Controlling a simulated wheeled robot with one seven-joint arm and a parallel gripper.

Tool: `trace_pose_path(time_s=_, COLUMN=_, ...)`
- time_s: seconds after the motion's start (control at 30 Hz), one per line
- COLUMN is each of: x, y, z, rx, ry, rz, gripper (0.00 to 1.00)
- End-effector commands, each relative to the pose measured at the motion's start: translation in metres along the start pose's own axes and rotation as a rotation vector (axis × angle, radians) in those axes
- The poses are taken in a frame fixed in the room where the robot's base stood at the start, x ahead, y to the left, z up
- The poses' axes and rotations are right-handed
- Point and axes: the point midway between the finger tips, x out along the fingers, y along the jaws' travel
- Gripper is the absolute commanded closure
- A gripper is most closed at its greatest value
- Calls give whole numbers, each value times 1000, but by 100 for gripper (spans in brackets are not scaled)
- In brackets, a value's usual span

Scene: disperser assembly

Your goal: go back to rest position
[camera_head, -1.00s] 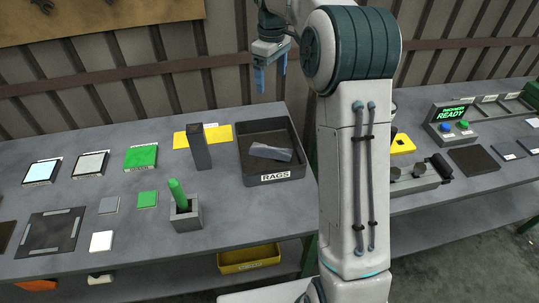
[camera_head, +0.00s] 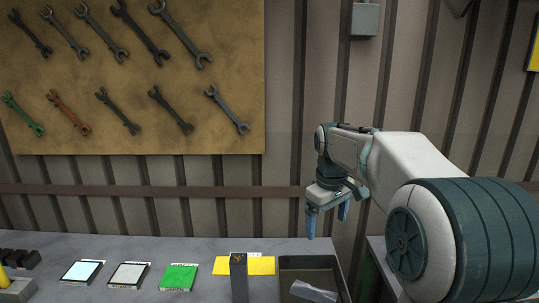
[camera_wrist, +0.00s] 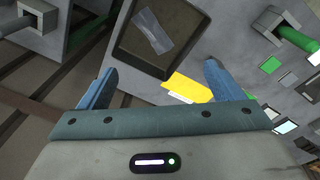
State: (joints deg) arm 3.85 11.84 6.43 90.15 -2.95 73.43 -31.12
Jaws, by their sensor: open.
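My gripper (camera_head: 327,213) is in the head view, above the rear right part of the left table, with its two blue fingers pointing down. The fingers are apart with nothing between them. In the wrist view my gripper (camera_wrist: 160,85) also shows both blue fingers wide apart and empty. Below it is the dark rags bin (camera_head: 313,262) with a grey rag (camera_head: 312,291) inside. The bin also shows in the wrist view (camera_wrist: 130,62), with the rag (camera_wrist: 153,30) in it.
A grey upright block (camera_head: 239,278) stands beside the bin, with a yellow sheet (camera_head: 262,265) behind it. A green square (camera_head: 179,277) and two pale squares lie to the left. A wrench board (camera_head: 130,110) hangs on the wall. The air around my gripper is clear.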

Motion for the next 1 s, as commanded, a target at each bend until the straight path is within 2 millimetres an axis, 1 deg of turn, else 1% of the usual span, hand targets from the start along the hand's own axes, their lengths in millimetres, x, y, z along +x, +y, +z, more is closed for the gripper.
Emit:
trace_pose_path(time_s=0.03, x=-6, y=-10, z=15, rx=34, ry=12, rz=13, gripper=13)
trace_pose_path(time_s=0.1, x=-9, y=-24, z=34, rx=88, ry=30, rz=27, gripper=13)
trace_pose_path(time_s=0.27, x=-10, y=-53, z=81, rx=213, ry=76, rz=51, gripper=13)
trace_pose_path(time_s=0.4, x=-3, y=-80, z=122, rx=325, ry=120, rz=63, gripper=13)
trace_pose_path(time_s=0.47, x=3, y=-91, z=140, rx=373, ry=141, rz=65, gripper=13)
trace_pose_path(time_s=0.5, x=7, y=-99, z=151, rx=405, ry=155, rz=65, gripper=13)
trace_pose_path(time_s=0.6, x=20, y=-115, z=177, rx=476, ry=186, rz=63, gripper=13)
trace_pose_path(time_s=0.7, x=31, y=-128, z=196, rx=533, ry=212, rz=59, gripper=13)
trace_pose_path(time_s=0.8, x=40, y=-136, z=209, rx=570, ry=228, rz=55, gripper=13)
trace_pose_path(time_s=0.9, x=44, y=-139, z=215, rx=589, ry=236, rz=52, gripper=13)
trace_pose_path(time_s=1.0, x=46, y=-140, z=217, rx=594, ry=237, rz=51, gripper=13)
